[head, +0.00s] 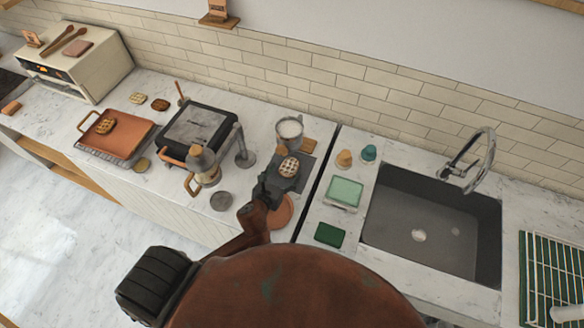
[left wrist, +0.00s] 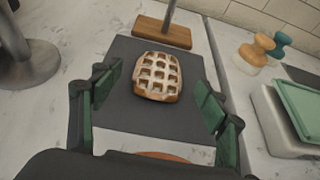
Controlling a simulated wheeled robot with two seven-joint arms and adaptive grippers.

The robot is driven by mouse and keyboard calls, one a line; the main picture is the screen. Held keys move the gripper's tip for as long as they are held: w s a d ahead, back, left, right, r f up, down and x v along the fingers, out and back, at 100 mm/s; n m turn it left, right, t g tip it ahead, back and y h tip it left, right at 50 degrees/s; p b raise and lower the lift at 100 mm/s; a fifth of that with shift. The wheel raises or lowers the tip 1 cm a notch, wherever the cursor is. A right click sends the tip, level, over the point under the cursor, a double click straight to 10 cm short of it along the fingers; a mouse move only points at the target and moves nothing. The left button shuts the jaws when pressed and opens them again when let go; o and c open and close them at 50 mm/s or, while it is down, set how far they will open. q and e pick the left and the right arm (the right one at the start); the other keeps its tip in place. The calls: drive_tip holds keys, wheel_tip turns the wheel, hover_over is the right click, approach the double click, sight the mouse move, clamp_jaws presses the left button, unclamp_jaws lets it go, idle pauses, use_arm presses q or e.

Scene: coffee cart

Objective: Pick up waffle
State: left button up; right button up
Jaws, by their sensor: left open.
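A golden waffle (head: 289,167) with a grid pattern lies on a dark slate board on the counter. It also shows in the left wrist view (left wrist: 158,76), flat near the middle of the board (left wrist: 125,117). My left gripper (head: 279,180) is open, with its green-padded fingers (left wrist: 157,95) apart on the left and right of the waffle, near side. I cannot tell if the fingers touch the board. Another waffle (head: 104,125) lies on the orange tray (head: 85,137) at the left. My right gripper is not seen.
A glass jar (head: 289,131) and a wooden block (left wrist: 162,32) stand behind the board. A moka pot (head: 203,165) and a dark press (head: 197,129) stand to the left. A green-lidded box (head: 346,191) and the sink (head: 418,235) lie to the right.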

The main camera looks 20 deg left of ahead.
sight(290, 164)
use_arm(q)
drive_tip(key=x, duration=0.5)
drive_tip(key=shift+w, duration=0.25)
drive_tip(key=shift+r, duration=0.1)
drive_tip(key=shift+c, duration=0.4)
drive_tip(key=c, duration=1.2)
